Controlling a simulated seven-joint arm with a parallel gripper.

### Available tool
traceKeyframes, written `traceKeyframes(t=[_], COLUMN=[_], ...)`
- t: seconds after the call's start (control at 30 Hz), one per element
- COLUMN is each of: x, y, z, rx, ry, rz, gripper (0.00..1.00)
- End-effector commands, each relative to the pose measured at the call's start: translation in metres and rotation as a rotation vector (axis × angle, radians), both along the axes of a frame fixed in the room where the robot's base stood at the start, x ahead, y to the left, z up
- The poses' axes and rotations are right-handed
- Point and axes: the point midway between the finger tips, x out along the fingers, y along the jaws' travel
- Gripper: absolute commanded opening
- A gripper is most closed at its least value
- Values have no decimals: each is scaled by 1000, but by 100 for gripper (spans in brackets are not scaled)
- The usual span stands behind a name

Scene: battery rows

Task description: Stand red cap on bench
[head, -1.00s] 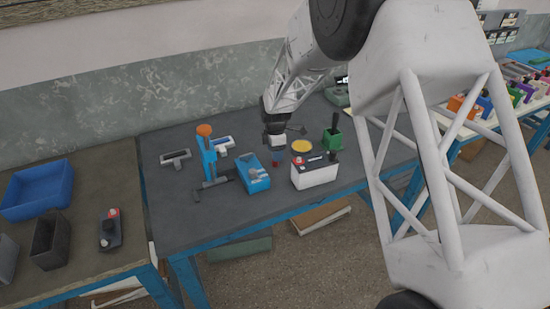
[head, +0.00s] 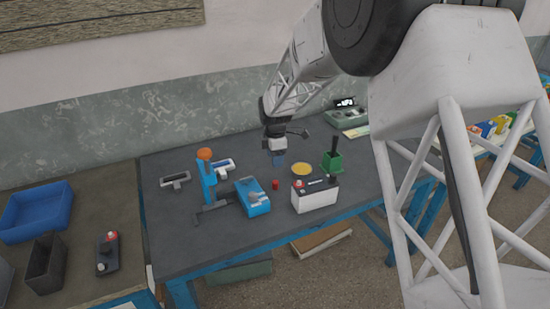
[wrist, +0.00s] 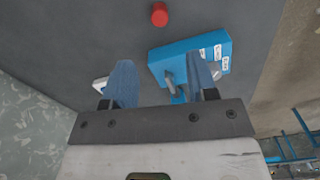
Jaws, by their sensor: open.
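The red cap (head: 276,183) is a small red cylinder on the dark grey bench top (head: 300,143), between the blue box and the white battery. In the wrist view the red cap (wrist: 159,14) appears to stand on its end, near the top edge of the picture. My gripper (head: 278,162) is above the bench, over and slightly behind the cap, apart from it.
The blue box (head: 252,197) is left of the cap. The white battery with a black top (head: 315,197) is to the right. A yellow disc (head: 301,168), a green holder (head: 331,161) and a blue stand with an orange knob (head: 207,178) are nearby. Bare bench surrounds the cap.

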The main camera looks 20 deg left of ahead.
Motion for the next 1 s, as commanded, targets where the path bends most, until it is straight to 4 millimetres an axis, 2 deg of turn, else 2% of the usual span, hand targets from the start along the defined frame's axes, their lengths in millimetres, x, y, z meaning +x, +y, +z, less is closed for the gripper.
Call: traceKeyframes(t=[0.67, 0.87, 1.0], x=[0, -4, -12], y=[-4, -29, -62], z=[3, 24, 49], rx=[1, 6, 13], ry=[-2, -10, -20], rz=[-12, -91, -200], gripper=[53, 53, 53])
